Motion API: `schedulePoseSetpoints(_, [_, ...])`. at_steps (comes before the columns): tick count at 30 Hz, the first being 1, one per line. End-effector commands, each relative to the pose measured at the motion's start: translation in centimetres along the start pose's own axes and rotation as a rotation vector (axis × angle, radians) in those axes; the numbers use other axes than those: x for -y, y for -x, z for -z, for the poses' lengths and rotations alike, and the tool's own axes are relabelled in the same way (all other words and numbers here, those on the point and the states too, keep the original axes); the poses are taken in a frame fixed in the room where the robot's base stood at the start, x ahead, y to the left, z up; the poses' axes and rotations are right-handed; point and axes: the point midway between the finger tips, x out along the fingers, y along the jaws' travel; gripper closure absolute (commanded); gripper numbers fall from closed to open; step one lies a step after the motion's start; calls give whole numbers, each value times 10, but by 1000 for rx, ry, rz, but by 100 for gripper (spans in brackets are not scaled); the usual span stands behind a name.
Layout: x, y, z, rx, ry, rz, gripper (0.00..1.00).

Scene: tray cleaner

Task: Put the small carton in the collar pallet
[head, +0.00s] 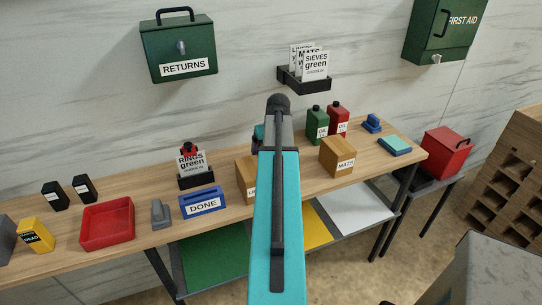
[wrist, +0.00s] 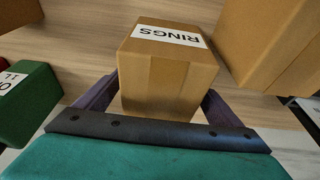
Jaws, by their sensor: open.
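A small brown carton (wrist: 165,75) with a white RINGS label stands on the wooden bench top in the wrist view. My gripper (wrist: 160,92) is open, with one purple finger on each side of this carton. I cannot tell whether the fingers touch it. In the head view my arm hides this carton and most of the gripper. A brown wooden slatted structure (head: 498,185) at the right edge of the head view may be the collar pallet. Its inside is not visible.
A larger carton (wrist: 270,40) stands close on the right and a green can (wrist: 28,105) on the left. The head view shows a MATS carton (head: 338,157), a partly hidden carton (head: 245,182), a blue DONE bin (head: 202,203) and a red tray (head: 107,222) on the bench.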

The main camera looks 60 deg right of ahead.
Motion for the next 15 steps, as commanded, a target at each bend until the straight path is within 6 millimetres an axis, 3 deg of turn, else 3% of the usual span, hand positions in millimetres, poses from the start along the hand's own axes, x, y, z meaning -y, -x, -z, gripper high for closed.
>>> schedulePoseSetpoints(10, [0, -1, 0, 0, 0, 0, 12])
schedulePoseSetpoints(11, [0, -1, 0, 0, 0, 0, 13])
schedulePoseSetpoints(15, [0, -1, 0, 0, 0, 0, 37])
